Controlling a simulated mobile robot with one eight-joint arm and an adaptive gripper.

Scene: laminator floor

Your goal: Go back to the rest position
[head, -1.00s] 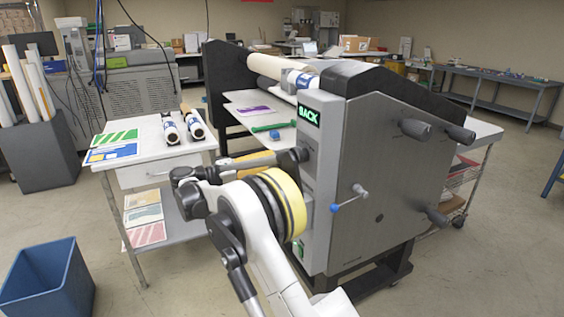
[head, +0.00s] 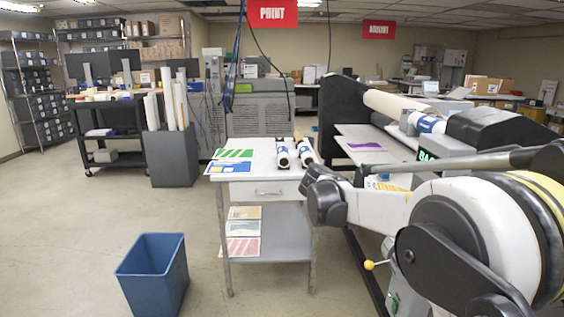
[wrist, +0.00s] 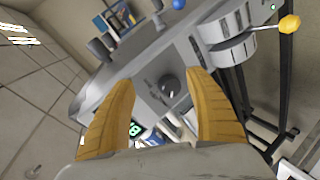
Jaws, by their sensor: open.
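My gripper (wrist: 160,105) shows in the wrist view as two yellow-brown fingers. They are spread well apart with nothing between them. The view past them is tilted and shows the grey side of the laminator (wrist: 150,75), with a gap between it and the fingers. In the head view my arm is folded at the lower right, in front of the laminator (head: 345,105), and covers much of it. My gripper cannot be made out in the head view.
A white side table (head: 262,178) with two rolls and printed sheets stands left of the laminator. A blue bin (head: 153,272) is on the floor at the lower left. A grey box of tubes (head: 172,158) stands behind. The floor at the left is clear.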

